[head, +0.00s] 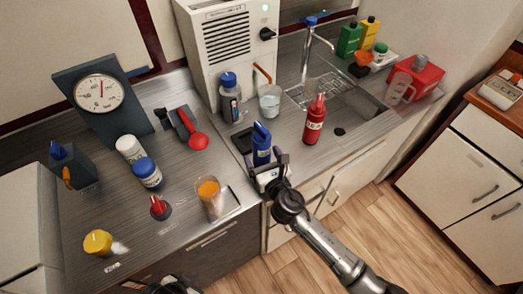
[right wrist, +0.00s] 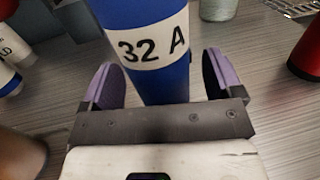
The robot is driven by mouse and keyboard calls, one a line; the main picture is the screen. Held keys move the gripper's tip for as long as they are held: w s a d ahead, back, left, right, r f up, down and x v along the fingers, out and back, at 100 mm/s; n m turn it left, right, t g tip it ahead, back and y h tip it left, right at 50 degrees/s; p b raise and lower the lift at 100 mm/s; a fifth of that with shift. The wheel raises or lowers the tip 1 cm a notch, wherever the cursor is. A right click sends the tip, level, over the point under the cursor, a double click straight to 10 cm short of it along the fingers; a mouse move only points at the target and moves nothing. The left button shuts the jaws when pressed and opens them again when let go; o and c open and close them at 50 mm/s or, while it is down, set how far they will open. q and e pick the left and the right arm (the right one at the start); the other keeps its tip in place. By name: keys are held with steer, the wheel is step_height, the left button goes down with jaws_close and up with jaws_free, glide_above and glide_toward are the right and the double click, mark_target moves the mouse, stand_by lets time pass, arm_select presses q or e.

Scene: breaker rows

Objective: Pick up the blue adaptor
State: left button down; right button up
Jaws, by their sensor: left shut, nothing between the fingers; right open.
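The blue adaptor (head: 262,140) stands upright on the counter near its front edge, just left of the sink. In the right wrist view the blue adaptor (right wrist: 158,75) fills the middle and its white label reads "32 A". My right gripper (head: 267,164) is open, with one purple-padded finger on each side of the adaptor. In the right wrist view gaps show between both fingers and the adaptor, so it is not clamped. A dark part of my left gripper (head: 174,286) shows at the bottom edge; it is shut and empty, its fingertips mostly cut off.
A red bottle-like adaptor (head: 314,122) stands to the right, by the sink (head: 345,115). A clear beaker (head: 269,101) and a blue-capped bottle (head: 230,98) stand behind.

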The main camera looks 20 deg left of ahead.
mark_target(265, 154)
steer(key=shift+w+a, duration=0.3)
steer(key=shift+w, duration=0.1)
steer(key=c, duration=1.2)
steer(key=shift+c, duration=0.4)
steer(key=shift+r, duration=0.1)
steer(key=shift+r, duration=0.55)
step_height(265, 154, up, 3)
steer(key=shift+f+p, duration=0.1)
steer(key=shift+p, duration=0.35)
steer(key=s+d+r, duration=0.1)
steer(key=d+r, duration=0.1)
steer(key=d, duration=0.1)
steer(key=s+d+r, duration=0.1)
steer(key=d+r, duration=0.1)
steer(key=d, duration=0.2)
steer(key=s+d+r, duration=0.1)
steer(key=d+r, duration=0.2)
steer(key=d, duration=0.1)
steer(key=shift+s+p, duration=0.4)
